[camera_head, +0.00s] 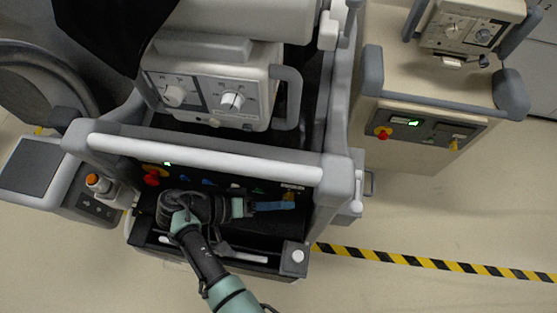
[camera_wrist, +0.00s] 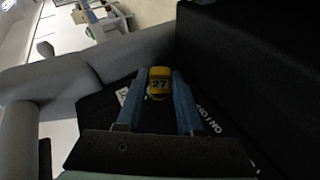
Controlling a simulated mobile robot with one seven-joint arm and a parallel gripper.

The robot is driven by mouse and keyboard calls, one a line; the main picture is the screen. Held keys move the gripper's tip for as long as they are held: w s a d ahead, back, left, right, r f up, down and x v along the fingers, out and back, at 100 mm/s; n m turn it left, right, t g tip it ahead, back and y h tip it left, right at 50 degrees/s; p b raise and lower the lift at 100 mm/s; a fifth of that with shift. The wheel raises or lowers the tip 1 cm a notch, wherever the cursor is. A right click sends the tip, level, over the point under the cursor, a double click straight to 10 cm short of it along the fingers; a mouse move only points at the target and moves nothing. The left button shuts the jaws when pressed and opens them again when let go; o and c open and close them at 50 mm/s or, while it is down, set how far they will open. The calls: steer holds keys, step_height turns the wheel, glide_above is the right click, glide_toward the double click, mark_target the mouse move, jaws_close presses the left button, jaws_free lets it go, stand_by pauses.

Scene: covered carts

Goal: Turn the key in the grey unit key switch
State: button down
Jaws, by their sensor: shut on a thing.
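The yellow key (camera_wrist: 159,84), its head marked 27, sits between the two blue fingers of my gripper (camera_wrist: 159,92) in the wrist view. In the head view my gripper (camera_head: 284,205) reaches right along the dark panel of the grey unit (camera_head: 225,158), with its fingers at the yellow key (camera_head: 290,197) near the panel's right end. My gripper is shut on the key. The key switch below the key head is hidden; white ON and I/NO lettering shows beside it in the wrist view.
The grey unit's thick handrail (camera_head: 200,156) runs just behind the panel. A red knob (camera_head: 152,179) and a green light sit at the panel's left. A second beige cart (camera_head: 430,160) with a similar panel stands at right. Striped floor tape (camera_head: 430,263) crosses open floor.

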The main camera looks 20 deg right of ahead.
steer(key=shift+h, duration=0.3)
steer(key=shift+f+b, duration=0.1)
steer(key=shift+b, duration=0.2)
steer(key=shift+f+g+h+b, duration=0.3)
steer(key=shift+h+b, duration=0.3)
steer(key=shift+b, duration=0.45)
steer(key=shift+r+n+g+h, duration=0.15)
steer(key=shift+n+g+h, duration=0.15)
steer(key=shift+n+h, duration=0.15)
